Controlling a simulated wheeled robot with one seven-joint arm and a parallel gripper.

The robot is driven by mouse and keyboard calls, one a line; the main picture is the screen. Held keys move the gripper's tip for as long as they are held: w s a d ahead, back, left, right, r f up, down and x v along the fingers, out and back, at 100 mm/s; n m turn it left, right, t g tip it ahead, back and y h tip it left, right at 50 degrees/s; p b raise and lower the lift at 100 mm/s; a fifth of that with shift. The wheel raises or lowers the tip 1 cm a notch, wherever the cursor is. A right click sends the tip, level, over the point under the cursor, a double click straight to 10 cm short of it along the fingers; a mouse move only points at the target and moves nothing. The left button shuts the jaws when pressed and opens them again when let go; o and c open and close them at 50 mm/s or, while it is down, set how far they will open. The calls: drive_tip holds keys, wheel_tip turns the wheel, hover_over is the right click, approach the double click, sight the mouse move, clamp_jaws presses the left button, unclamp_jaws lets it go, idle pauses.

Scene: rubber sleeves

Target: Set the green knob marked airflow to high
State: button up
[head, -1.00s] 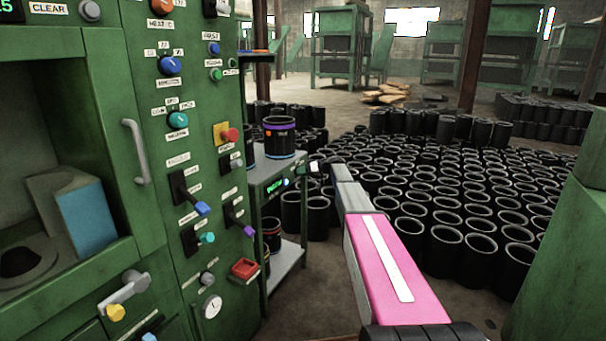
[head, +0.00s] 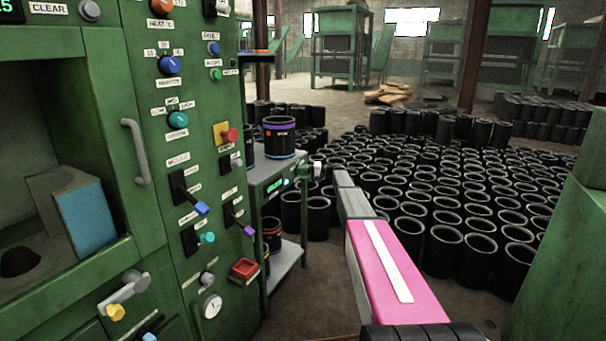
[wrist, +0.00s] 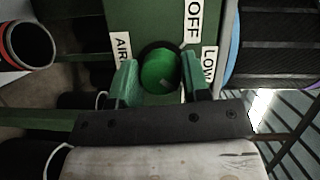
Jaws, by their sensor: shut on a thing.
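The green knob (wrist: 160,71) is round and sits on a green panel in the wrist view. Labels around it read "AIR", cut off by a finger, "OFF" (wrist: 194,22) and "LOW" (wrist: 209,66). My gripper (wrist: 159,78) has its green fingers on both sides of the knob and is shut on it. The knob's pointer is not clear, and no "high" label shows. In the head view my gripper (head: 308,170) is small, at the end of my pink arm, beside the shelf stand; the knob cannot be made out there.
A tall green control panel (head: 190,260) with several knobs and levers stands at left. A shelf stand (head: 290,263) holds a black sleeve with a purple band (head: 279,140) and a small lit display (head: 275,186). Many black sleeves (head: 450,245) cover the floor at right.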

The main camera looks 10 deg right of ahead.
drive_tip(key=shift+m+y, duration=0.3)
drive_tip(key=shift+m, duration=0.3)
drive_tip(key=o, duration=0.9)
drive_tip(key=v, duration=1)
drive_tip(key=shift+s+d+f, duration=0.1)
drive_tip(key=shift+d, duration=0.3)
